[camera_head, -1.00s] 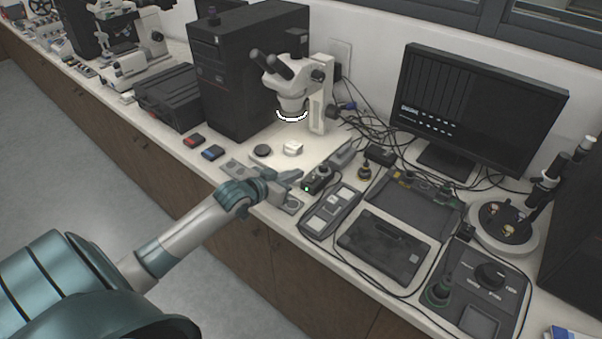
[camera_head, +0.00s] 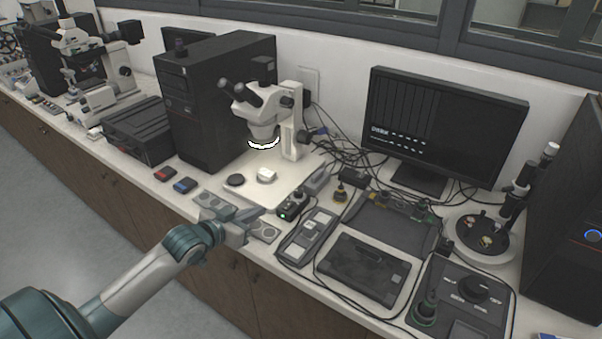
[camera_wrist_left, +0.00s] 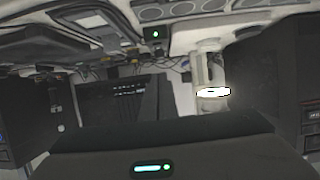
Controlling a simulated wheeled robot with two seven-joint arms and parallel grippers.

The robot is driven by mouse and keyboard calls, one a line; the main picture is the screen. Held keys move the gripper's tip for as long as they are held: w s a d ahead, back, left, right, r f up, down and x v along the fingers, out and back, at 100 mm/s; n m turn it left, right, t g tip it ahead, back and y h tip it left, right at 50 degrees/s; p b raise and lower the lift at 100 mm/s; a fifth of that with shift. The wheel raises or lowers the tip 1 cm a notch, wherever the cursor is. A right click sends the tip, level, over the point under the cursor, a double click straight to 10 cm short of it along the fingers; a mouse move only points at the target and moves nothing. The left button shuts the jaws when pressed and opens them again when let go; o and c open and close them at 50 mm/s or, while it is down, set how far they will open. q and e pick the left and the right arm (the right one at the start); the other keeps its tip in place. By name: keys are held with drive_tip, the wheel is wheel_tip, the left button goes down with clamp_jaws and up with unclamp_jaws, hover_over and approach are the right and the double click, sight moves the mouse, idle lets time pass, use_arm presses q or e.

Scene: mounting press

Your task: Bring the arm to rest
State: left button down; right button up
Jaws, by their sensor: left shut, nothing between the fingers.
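My left gripper (camera_head: 240,224) is shut and empty. It is over the front edge of the bench (camera_head: 90,153), in front of the microscope (camera_head: 268,128). A grey plate with round wells (camera_head: 209,203) lies close behind and beside the gripper, which partly covers it. In the left wrist view the microscope's ring light (camera_wrist_left: 213,92) shows at right and the monitor (camera_wrist_left: 126,98) in the middle, with the bench top along the upper edge of the picture. My right gripper is not in view.
A white block (camera_head: 267,175) and a black disc (camera_head: 235,180) lie on the microscope's base. Red (camera_head: 165,173) and blue (camera_head: 185,185) boxes lie to the left. The floor in front is clear.

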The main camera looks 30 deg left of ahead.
use_arm(q)
drive_tip(key=s+d+f+g, duration=0.5)
drive_tip(key=s+d+f, duration=0.7)
drive_tip(key=s+f, duration=0.15)
drive_tip(key=s+d+f+m+g+y, duration=0.1)
drive_tip(key=s+d+g, duration=0.3)
drive_tip(key=s, duration=0.5)
drive_tip(key=s+d+f+g, duration=0.1)
drive_tip(key=s+d, duration=0.4)
drive_tip(key=s, duration=0.5)
wheel_tip(320, 180, down, 30)
drive_tip(key=g+b, duration=0.2)
drive_tip(key=b, duration=0.1)
drive_tip(key=s+a+f+b, duration=0.2)
drive_tip(key=s+a+f, duration=0.1)
drive_tip(key=s+f, duration=1.5)
wheel_tip(320, 180, down, 3)
drive_tip(key=shift+s+r+g, duration=0.15)
drive_tip(key=shift+s+g, duration=0.1)
drive_tip(key=shift+g, duration=0.15)
